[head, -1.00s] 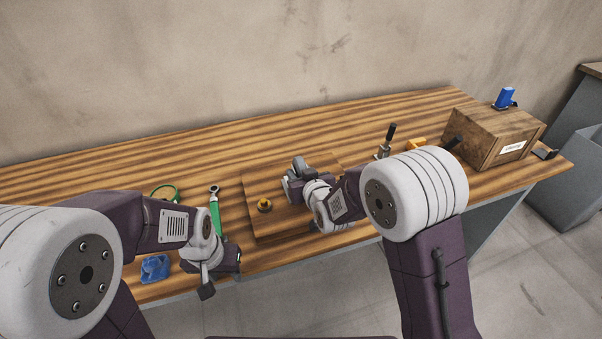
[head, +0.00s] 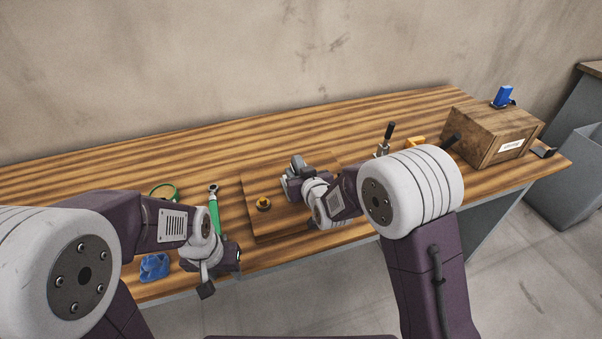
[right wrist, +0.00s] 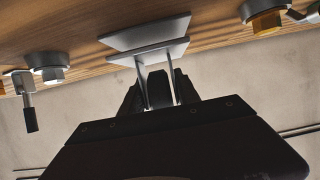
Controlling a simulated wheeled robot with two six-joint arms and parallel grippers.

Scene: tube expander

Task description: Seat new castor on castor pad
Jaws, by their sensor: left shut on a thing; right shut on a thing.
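The new castor (right wrist: 160,47) has a flat silver plate, two silver fork legs and a dark wheel. My right gripper (right wrist: 157,92) is shut on its wheel end. The plate faces the silver castor pad (right wrist: 140,30) on the wooden board, close to it and slightly askew; contact is unclear. In the head view, the right gripper (head: 298,185) is over the board and mostly hides castor and pad. My left gripper (head: 226,258) is low at the table's front edge. The handle of a green-handled tool (head: 214,211) runs to it; its fingertips are hidden.
The wooden board (head: 262,225) carries a brass fitting (head: 263,204). A blue cloth (head: 155,267) and green ring (head: 163,190) lie at left. A black-handled tool (head: 387,135), a yellow item (head: 415,142) and a wooden box (head: 505,132) are at right. The table's back is clear.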

